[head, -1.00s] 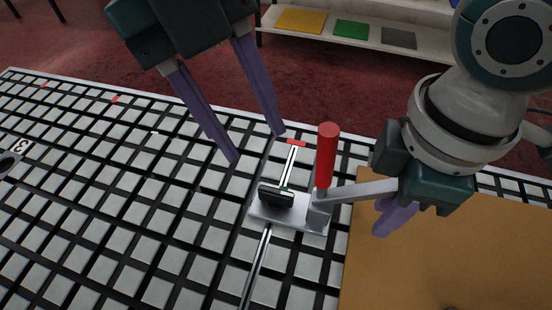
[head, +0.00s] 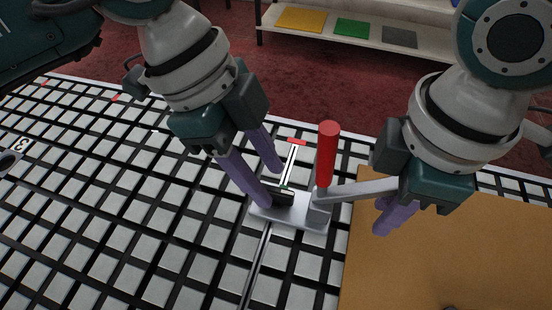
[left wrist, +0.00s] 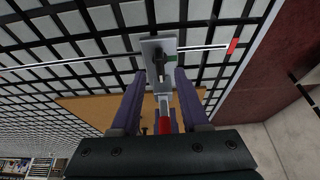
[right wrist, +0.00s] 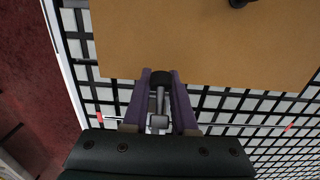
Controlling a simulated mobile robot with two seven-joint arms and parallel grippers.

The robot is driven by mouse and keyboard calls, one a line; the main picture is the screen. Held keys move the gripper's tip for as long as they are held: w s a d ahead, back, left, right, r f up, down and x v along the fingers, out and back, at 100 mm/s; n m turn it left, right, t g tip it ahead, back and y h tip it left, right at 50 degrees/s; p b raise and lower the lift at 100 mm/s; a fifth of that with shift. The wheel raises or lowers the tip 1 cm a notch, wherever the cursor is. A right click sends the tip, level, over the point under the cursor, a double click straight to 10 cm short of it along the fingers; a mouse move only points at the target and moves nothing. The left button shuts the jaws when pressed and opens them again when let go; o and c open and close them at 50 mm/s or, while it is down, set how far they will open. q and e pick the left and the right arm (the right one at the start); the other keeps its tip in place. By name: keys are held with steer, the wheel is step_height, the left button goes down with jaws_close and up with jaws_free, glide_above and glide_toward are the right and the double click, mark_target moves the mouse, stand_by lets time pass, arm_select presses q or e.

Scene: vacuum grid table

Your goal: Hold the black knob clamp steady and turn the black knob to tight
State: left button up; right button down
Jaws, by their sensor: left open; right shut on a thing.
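The black knob clamp (head: 290,213) has a grey plate on a thin rail, an upright red handle (head: 327,155) and a grey arm pointing right. Its black knob (head: 284,197) is on the plate's left part, partly hidden by my left fingers; it also shows in the left wrist view (left wrist: 169,57). My left gripper (head: 272,188) is open, fingers pointing down, one on each side of the knob; contact is unclear. My right gripper (right wrist: 160,76) is shut on the clamp's grey arm near its black end (right wrist: 161,77). The knob's tightness cannot be seen.
The clamp stands on a black grid table with pale square pads (head: 120,220). A brown board (head: 440,270) lies at the right, under my right gripper. The rail (head: 258,265) runs front to back with a red end mark (head: 297,142). A shelf (head: 380,48) stands behind.

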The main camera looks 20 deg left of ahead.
mark_target(276, 195)
arm_select(q)
steer(key=shift+x, duration=1.2)
jaws_close()
